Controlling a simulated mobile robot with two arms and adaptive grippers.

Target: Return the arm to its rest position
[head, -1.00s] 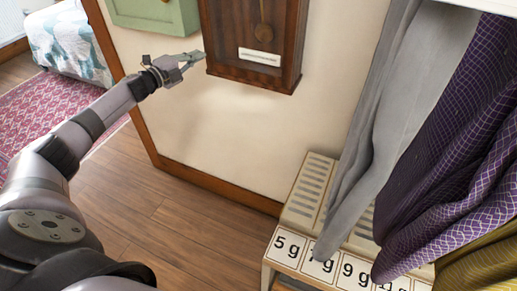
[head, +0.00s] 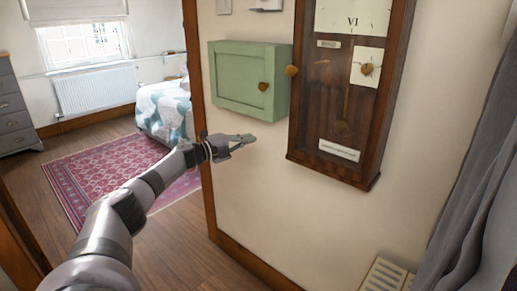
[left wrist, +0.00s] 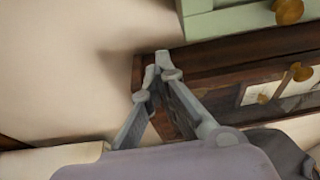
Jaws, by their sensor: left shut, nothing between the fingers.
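My left arm reaches in from the lower left in the head view, and its gripper (head: 246,141) is in front of the cream wall, below the green cabinet and left of the wooden wall clock. The fingers are together and hold nothing. In the left wrist view the gripper (left wrist: 155,62) shows its fingertips meeting at a point, with the dark wood of the clock (left wrist: 215,65) behind them. My right gripper is not in view.
The green cabinet (head: 237,88) has a wooden knob and its door is shut. The wall clock (head: 335,150) hangs right of it. Grey cloth (head: 465,220) hangs at the right edge above a slatted cream unit (head: 383,277). A doorway at left opens onto a red rug (head: 115,172) and a bed (head: 165,108).

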